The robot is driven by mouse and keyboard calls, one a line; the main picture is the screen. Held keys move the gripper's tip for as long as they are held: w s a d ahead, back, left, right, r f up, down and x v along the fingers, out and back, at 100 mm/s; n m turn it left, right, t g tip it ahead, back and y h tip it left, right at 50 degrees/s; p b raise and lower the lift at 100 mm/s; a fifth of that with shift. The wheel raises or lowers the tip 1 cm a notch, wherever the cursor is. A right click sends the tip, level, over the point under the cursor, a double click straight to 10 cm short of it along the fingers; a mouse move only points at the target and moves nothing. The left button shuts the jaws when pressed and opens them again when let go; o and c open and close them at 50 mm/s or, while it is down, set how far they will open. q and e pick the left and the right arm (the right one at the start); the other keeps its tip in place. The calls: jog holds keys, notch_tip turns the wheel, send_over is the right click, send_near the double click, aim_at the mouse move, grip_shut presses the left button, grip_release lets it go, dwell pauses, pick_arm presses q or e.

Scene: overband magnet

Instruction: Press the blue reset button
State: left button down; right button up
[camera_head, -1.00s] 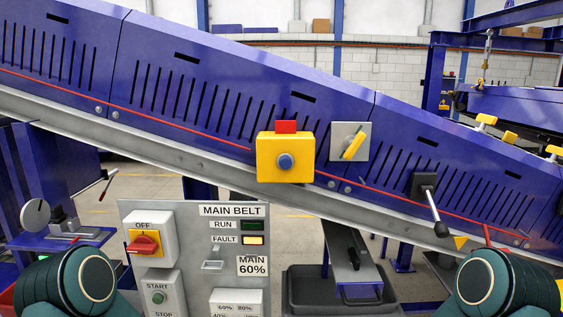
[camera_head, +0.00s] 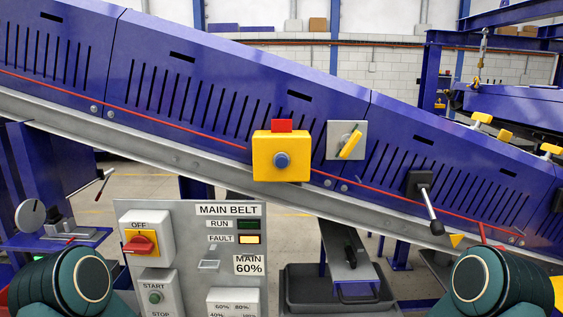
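The blue reset button (camera_head: 281,160) is a round knob on the front of a yellow box (camera_head: 265,147). A red block (camera_head: 282,125) sits on top of the box. The box is fixed to the blue conveyor side, near the middle of the head view. My two dark green arm parts show at the bottom left and bottom right corners, well below and to either side of the button. Neither gripper's fingers can be seen. Nothing touches the button.
A grey MAIN BELT panel (camera_head: 192,252) stands below, with its FAULT lamp (camera_head: 249,239) lit. A yellow-handled switch (camera_head: 349,143) is right of the box, and a black-handled lever (camera_head: 430,208) lies further right. The space before the button is clear.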

grip_shut()
jog(key=c, duration=0.5)
grip_release()
